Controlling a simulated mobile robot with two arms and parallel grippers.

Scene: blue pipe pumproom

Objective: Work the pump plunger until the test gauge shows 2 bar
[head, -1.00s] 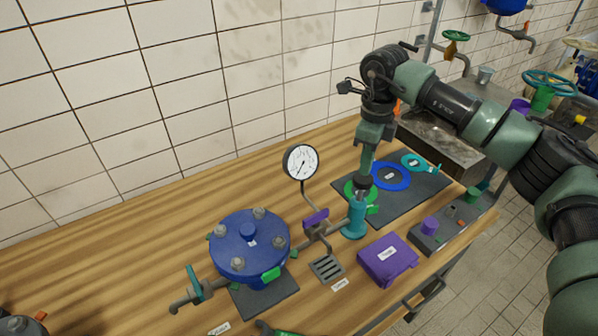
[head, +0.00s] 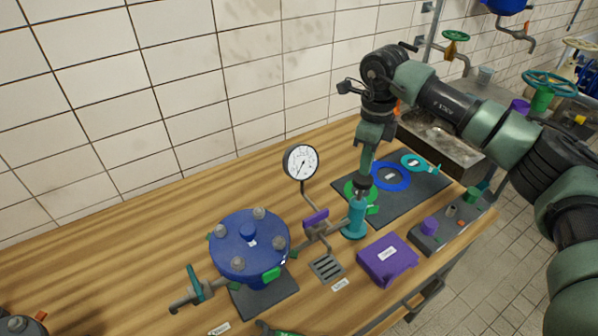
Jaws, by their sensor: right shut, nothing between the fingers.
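The test gauge (head: 300,162) is a round white dial with a black rim on a thin stem at the middle of the bench. Its needle points down and slightly left; the figures are too small to read. The teal pump (head: 354,218) stands upright right of the gauge stem. My right gripper (head: 361,190) is shut and empty, pointing down at the pump's top. The plunger is mostly hidden there, and I cannot tell whether the fingers touch it. My left gripper is not in view.
A blue flanged vessel (head: 249,244) with bolts stands left of the pump. A purple valve handle (head: 316,218) sits between them. A purple box (head: 388,259) lies in front right. A dark mat (head: 428,186) with blue and teal rings lies behind.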

